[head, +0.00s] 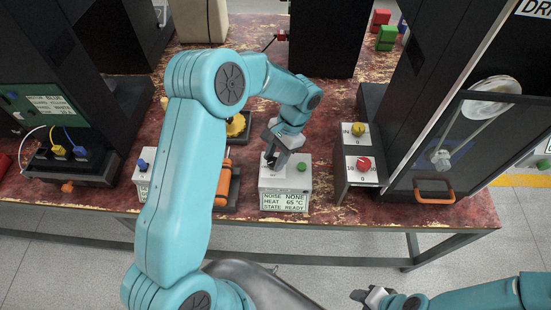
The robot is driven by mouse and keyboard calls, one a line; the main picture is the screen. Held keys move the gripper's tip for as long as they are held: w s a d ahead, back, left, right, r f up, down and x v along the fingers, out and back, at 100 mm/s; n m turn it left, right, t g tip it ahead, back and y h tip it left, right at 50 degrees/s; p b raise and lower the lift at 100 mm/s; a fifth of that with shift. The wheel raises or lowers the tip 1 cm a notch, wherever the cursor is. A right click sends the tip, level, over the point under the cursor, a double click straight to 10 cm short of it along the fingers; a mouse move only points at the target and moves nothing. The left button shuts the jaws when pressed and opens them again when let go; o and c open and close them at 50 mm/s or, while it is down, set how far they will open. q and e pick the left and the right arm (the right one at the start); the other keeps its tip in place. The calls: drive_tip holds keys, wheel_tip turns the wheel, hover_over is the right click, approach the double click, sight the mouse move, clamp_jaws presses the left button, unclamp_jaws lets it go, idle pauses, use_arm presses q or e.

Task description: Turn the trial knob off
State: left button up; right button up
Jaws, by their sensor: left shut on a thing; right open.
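A white control box (286,183) stands near the front edge of the table. Its display (285,202) reads NOISE NONE, HEAT 65 °C, STATE READY. A green button (301,166) is on its top right. My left gripper (271,160) is down on the left part of the box top, shut on a small knob that the fingers mostly hide. The knob's marks and its setting cannot be read. My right gripper (364,297) is open and empty, low in front of the table.
A yellow knob (358,130) and a red knob (364,164) are on a panel to the right, beside a dark cabinet with an orange handle (435,198). A blue knob (142,164) and an orange cylinder (222,184) are to the left, partly behind my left arm.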

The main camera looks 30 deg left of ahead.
use_arm(q)
drive_tip(key=n, duration=0.2)
drive_tip(key=n+h+b, duration=0.1)
drive_tip(key=n, duration=0.1)
drive_tip(key=n+h, duration=0.1)
drive_tip(key=n, duration=0.1)
drive_tip(key=shift+w+a+n+b, duration=0.1)
drive_tip(key=shift+a+n+b, duration=0.15)
drive_tip(key=shift+n+b, duration=0.05)
drive_tip(key=n+h, duration=0.1)
drive_tip(key=n, duration=0.1)
drive_tip(key=n+t+h+b, duration=0.1)
drive_tip(key=n, duration=0.2)
drive_tip(key=shift+a+r+n, duration=0.1)
drive_tip(key=shift+a+n, duration=0.05)
drive_tip(key=shift+n, duration=0.15)
drive_tip(key=shift+h, duration=0.3)
drive_tip(key=o, duration=1)
drive_tip(key=p+v, duration=0.1)
drive_tip(key=v, duration=1.5)
drive_tip(key=shift+r, duration=0.15)
drive_tip(key=shift+s, duration=0.2)
